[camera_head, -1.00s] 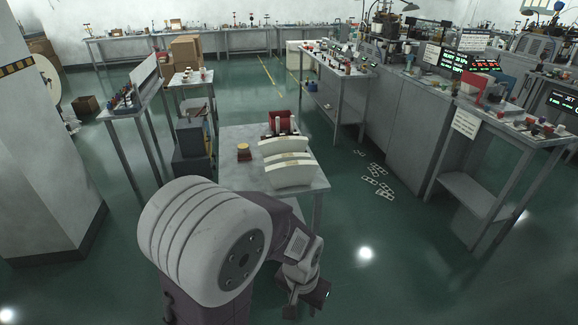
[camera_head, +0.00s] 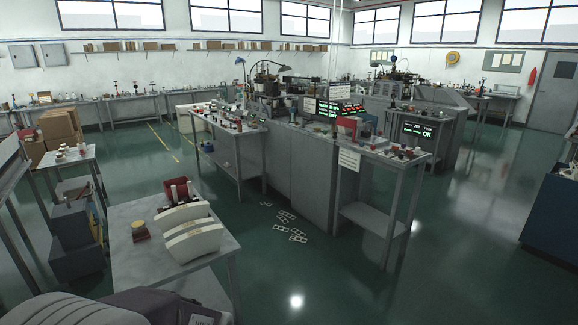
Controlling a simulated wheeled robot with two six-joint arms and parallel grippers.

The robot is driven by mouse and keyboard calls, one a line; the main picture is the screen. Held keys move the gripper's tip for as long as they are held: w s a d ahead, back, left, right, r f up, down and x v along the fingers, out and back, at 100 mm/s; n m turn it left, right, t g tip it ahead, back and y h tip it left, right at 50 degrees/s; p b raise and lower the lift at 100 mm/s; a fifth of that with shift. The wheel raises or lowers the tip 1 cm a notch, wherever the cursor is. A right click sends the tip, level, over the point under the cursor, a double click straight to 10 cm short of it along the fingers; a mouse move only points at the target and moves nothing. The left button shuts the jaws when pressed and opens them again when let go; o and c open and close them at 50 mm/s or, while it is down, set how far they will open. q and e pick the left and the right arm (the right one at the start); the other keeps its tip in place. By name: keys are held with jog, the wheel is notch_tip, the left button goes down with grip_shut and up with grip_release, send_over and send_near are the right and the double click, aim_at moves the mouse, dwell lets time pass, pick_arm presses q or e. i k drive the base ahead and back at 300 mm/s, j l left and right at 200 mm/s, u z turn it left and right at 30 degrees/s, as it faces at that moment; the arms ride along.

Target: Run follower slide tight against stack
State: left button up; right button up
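I cannot make out a follower slide or a stack for certain at this distance. Part of my own arm shows along the bottom left edge, in front of the near table. Neither of my grippers shows in this view, so what they hold is hidden.
A long grey bench (camera_head: 300,165) with machines and green-lit displays (camera_head: 333,108) runs through the middle. A side table (camera_head: 385,160) holds small coloured parts. Flat white pieces (camera_head: 285,216) lie on the floor. Boxes (camera_head: 60,127) stand at the left. The green floor at right is open.

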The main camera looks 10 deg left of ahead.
aim_at(362, 131)
jog(key=i, duration=0.55)
jog(key=i+j+z, duration=0.1)
jog(key=i, duration=0.5)
jog(key=i+l, duration=0.1)
jog(key=i, duration=0.75)
jog(key=i+l+z, duration=0.1)
jog(key=i, duration=0.7)
jog(key=i+j+u, duration=0.2)
jog(key=i+u, duration=0.95)
jog(key=i, duration=0.15)
jog(key=i+l+u, duration=0.25)
jog(key=i+u, duration=0.15)
jog(key=i+j+u, duration=0.15)
jog(key=i+u, duration=0.65)
jog(key=i+l+u, duration=0.1)
jog(key=i+u, duration=0.3)
jog(key=i+l+u, duration=0.2)
jog(key=i+u, duration=0.2)
jog(key=i+z, duration=0.15)
jog(key=z, duration=4.3)
